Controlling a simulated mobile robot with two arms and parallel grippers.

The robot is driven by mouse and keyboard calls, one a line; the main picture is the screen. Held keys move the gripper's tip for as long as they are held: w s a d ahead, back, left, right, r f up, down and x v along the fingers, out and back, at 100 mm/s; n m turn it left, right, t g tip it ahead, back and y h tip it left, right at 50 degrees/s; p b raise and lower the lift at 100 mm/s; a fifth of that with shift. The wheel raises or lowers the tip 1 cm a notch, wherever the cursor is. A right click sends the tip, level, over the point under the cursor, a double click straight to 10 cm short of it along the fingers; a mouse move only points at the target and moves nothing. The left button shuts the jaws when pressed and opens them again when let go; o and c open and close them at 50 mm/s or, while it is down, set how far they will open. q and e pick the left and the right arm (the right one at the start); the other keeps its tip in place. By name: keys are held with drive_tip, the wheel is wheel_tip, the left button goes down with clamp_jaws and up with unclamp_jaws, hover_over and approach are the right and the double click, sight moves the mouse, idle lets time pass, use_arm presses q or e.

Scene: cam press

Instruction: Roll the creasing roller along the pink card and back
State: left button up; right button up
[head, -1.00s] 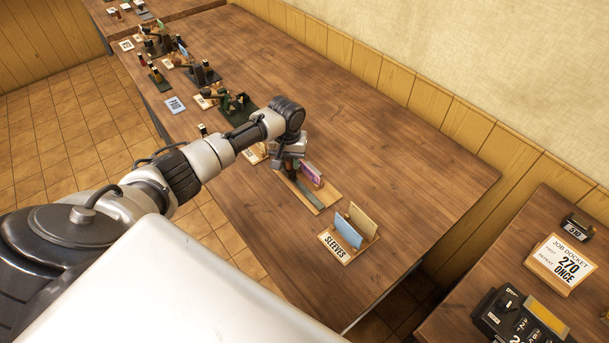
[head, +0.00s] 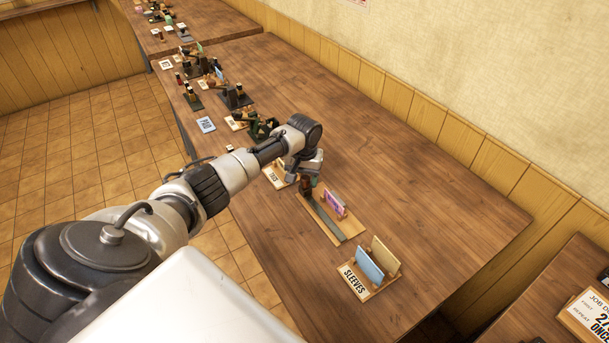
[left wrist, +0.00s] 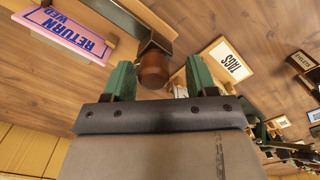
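The pink card (head: 335,203) stands on edge on a wooden board (head: 347,232) with a dark strip along it. In the left wrist view the pink card (left wrist: 65,32) reads "RETURN WED". The creasing roller, with its round brown handle (left wrist: 152,72), is at the far end of the strip. My left gripper (left wrist: 160,80) is open, with one green finger on each side of the handle. A gap shows between the handle and the right-hand finger; contact on the other side cannot be told. In the head view the gripper (head: 305,178) partly hides the roller. My right gripper is out of view.
A "SLEEVES" block (head: 354,282) with a blue and a tan card stands at the near end. A small lettered sign (head: 274,176) and a dark green device (head: 262,126) lie beyond the roller. The table (head: 430,200) is clear to the right.

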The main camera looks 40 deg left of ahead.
sight(304, 176)
use_arm(q)
drive_tip(key=shift+d, duration=0.1)
drive_tip(key=shift+r, duration=0.3)
wheel_tip(304, 176, up, 10)
drive_tip(key=b, duration=0.1)
drive_tip(key=shift+r, duration=0.15)
